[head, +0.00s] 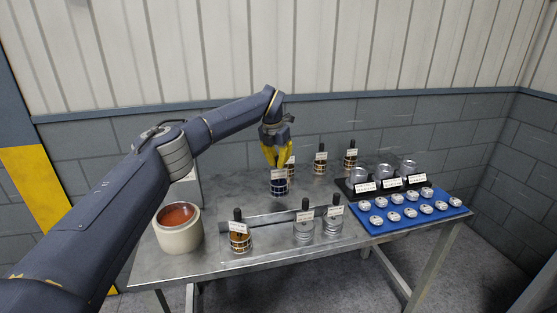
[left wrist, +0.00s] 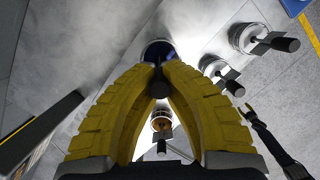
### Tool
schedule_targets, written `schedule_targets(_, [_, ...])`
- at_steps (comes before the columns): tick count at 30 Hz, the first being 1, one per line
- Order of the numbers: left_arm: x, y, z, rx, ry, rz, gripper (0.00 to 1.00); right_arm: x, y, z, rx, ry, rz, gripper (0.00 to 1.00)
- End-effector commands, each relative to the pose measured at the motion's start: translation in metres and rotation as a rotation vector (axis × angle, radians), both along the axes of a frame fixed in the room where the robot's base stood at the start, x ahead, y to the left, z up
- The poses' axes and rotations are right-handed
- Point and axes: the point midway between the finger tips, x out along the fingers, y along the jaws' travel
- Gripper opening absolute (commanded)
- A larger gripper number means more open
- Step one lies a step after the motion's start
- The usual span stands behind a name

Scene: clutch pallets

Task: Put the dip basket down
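The metal bench (head: 215,262) carries a cream pot (head: 180,234) of reddish-brown liquid at left. An amber basket (head: 240,242) and two silver ones (head: 304,230) (head: 332,222) stand in front. More baskets (head: 320,164) stand behind. A blue tray (head: 378,228) of metal parts is at right.

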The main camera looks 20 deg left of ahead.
Motion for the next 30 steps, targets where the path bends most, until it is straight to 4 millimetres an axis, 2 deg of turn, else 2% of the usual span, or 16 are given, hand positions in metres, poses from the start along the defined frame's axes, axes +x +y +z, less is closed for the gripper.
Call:
schedule_targets(12, [0.001, -0.001, -0.033, -0.002, -0.006, -0.001, 0.00, 0.000, 0.000, 0.000, 0.000, 0.000, 0.000, 0.44])
schedule_targets(25, [0.001, 0.000, -0.036, -0.001, -0.007, -0.001, 0.00, 0.000, 0.000, 0.000, 0.000, -0.001, 0.000, 0.44])
schedule_targets(26, [0.000, 0.000, -0.040, 0.000, 0.000, 0.000, 0.09, 0.000, 0.000, 0.000, 0.000, -0.001, 0.000, 0.44])
schedule_targets(30, [0.000, 0.000, -0.040, 0.000, 0.000, 0.000, 0.25, 0.000, 0.000, 0.000, 0.000, -0.001, 0.000, 0.44])
